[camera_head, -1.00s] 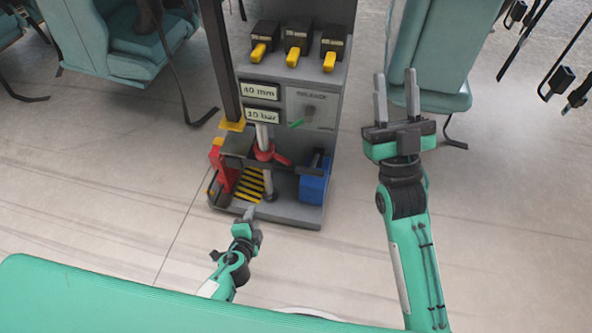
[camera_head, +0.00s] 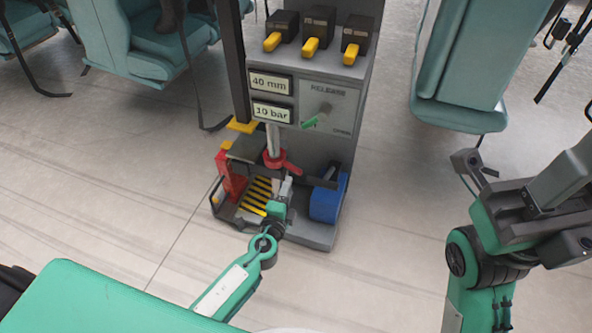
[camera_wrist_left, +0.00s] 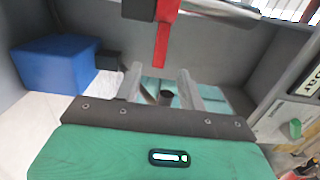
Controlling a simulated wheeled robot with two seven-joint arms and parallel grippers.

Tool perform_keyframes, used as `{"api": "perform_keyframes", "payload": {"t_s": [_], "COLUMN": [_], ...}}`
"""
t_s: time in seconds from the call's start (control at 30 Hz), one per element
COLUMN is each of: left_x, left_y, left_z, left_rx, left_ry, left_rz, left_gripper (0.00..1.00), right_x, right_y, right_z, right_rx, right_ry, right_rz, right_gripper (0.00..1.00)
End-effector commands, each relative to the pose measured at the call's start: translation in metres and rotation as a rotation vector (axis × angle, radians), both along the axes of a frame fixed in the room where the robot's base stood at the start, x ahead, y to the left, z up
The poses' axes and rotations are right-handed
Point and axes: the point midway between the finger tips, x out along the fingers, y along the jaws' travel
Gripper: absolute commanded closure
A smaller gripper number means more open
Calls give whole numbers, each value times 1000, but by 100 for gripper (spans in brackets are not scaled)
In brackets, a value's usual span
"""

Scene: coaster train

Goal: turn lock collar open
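The red lock collar (camera_head: 275,161) sits on the vertical grey rod (camera_head: 273,138) of the machine, with a red lever (camera_head: 292,168) reaching right. In the left wrist view a red bar (camera_wrist_left: 163,40) hangs down just beyond my fingers. My left gripper (camera_head: 286,185) is just below the collar's lever in the head view. Its two fingers stand apart with nothing between them in the left wrist view (camera_wrist_left: 160,78); contact with the lever does not show. My right gripper (camera_head: 515,172) is raised at the right, apart from the machine, its fingers spread and empty.
The grey machine (camera_head: 330,155) carries yellow-handled levers (camera_head: 318,45), readouts of 40 mm and 10 bar (camera_head: 271,112), and a green release lever (camera_head: 314,121). A blue block (camera_head: 328,198) stands right of the rod, a red part (camera_head: 231,178) left. Teal seats (camera_head: 465,75) stand behind.

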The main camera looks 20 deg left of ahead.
Motion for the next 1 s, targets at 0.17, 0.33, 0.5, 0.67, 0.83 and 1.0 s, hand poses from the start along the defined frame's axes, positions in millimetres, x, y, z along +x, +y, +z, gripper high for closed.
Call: {"api": "perform_keyframes", "payload": {"t_s": [0.17, 0.33, 0.5, 0.67, 0.83, 1.0], "left_x": [35, 62, 78, 84, 84, 84], "left_y": [0, 1, 1, 1, 1, 1], "left_z": [0, 0, -1, -1, 0, -1], "left_rx": [-1, -1, 0, -1, -1, -1], "left_ry": [-2, -1, 0, 1, 1, 1], "left_rz": [1, 1, 1, 0, 0, 0], "left_gripper": [60, 60, 60, 60, 60, 78], "right_x": [0, -1, -2, -2, -2, -2], "right_y": [1, 3, 4, 4, 4, 4], "right_z": [0, 0, 1, 1, 2, 2], "right_rx": [-1, -2, -2, -2, -3, -4], "right_ry": [-2, -9, -12, -12, -13, -13], "right_rz": [3, 7, 12, 13, 13, 13], "right_gripper": [64, 64, 64, 64, 64, 64]}}
